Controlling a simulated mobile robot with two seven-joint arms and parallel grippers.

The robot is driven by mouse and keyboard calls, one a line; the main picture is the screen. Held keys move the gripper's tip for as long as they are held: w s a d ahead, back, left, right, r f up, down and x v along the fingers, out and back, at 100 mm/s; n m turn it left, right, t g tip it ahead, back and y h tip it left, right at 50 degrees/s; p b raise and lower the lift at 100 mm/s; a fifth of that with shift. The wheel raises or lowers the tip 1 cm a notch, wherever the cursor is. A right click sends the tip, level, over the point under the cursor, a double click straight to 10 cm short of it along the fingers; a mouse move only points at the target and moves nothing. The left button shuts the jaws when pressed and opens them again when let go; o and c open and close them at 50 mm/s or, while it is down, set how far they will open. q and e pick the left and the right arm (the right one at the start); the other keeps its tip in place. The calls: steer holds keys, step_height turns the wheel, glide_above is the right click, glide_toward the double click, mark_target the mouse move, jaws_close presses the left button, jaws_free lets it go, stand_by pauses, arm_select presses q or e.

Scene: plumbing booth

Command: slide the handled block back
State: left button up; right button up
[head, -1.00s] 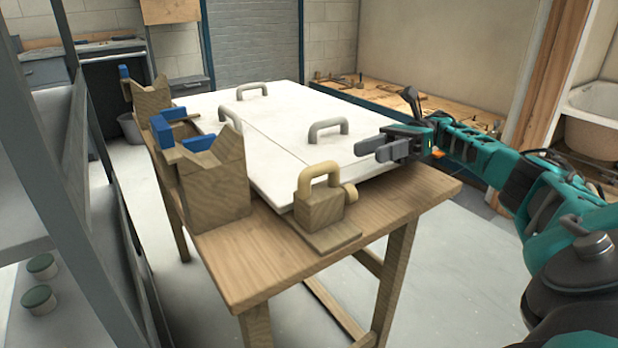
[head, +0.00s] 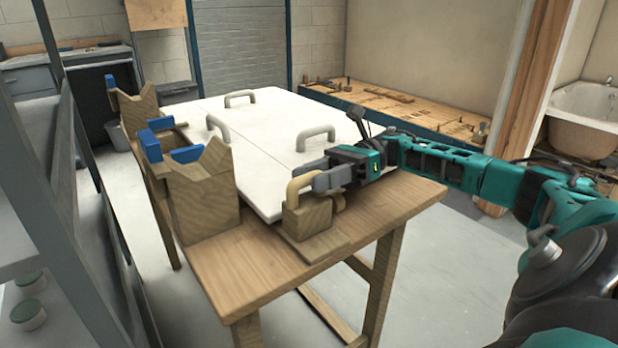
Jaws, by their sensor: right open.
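The handled block (head: 307,216) is a wooden block with a pale looped handle on top. The jaws are open; whether the fingers touch the handle cannot be told. The fingers hide part of the handle. My left gripper is not in view.
White panels (head: 262,150) with grey handles cover the table behind the block. Notched wooden supports (head: 205,196) with blue pieces stand along the table's left side. The wooden tabletop (head: 235,275) is clear at the near left. A grey shelf frame (head: 60,200) stands at far left.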

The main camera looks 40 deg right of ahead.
steer(key=shift+w+a, duration=0.1)
steer(key=shift+a, duration=0.7)
jaws_close()
